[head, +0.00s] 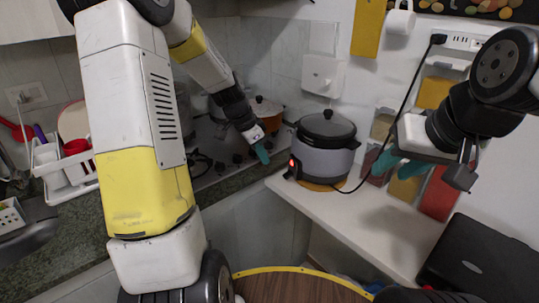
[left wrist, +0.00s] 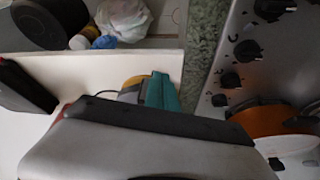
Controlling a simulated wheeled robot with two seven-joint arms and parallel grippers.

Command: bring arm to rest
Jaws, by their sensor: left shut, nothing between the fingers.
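My left arm (head: 140,130) comes in large from the left and reaches over toward the stove. My left gripper (head: 263,153) has teal fingertips that are together with nothing between them, in free air left of the rice cooker. The same fingertips show in the left wrist view (left wrist: 162,92). My right gripper (head: 398,165) is at the right, in front of the spice dispensers (head: 440,194) on the wall. Its teal fingers are seen from the side, and their gap is unclear. Parts of the dispensers are hidden behind it.
A grey rice cooker (head: 325,140) with a lit red light stands on the white counter (head: 355,210). An orange pot (head: 266,107) is on the stove (head: 212,165). A black cable runs to the wall socket (head: 462,41). A dish rack (head: 62,165) stands left, and a black case (head: 485,262) lies right.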

